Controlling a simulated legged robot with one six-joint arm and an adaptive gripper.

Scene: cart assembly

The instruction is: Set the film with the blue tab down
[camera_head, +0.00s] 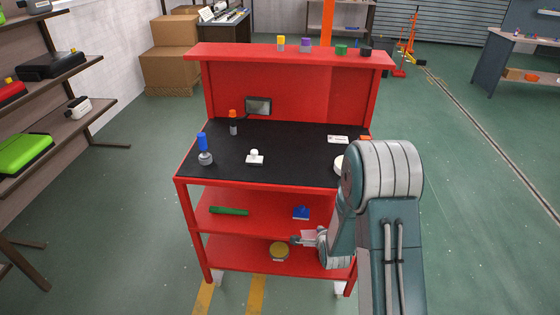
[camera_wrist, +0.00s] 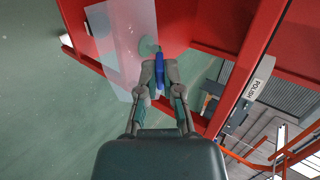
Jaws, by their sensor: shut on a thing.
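A clear, pale film (camera_wrist: 125,38) spreads out ahead of my gripper in the wrist view. Its blue tab (camera_wrist: 159,68) sits between the fingertips of my gripper (camera_wrist: 159,78), which is shut on it. The film hangs free in the air beside the red cart frame. In the head view my gripper (camera_head: 311,240) is low at the front right of the red cart, about level with the space between the middle and lower shelves. A small pale patch of the film (camera_head: 308,233) shows there. My arm hides part of the cart's right side.
The black cart top (camera_head: 225,165) holds several small items. The middle shelf (camera_head: 265,215) carries a green piece (camera_head: 229,210) and a blue piece (camera_head: 301,212). A yellow round tin (camera_head: 279,250) stands on the lower shelf (camera_head: 230,255).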

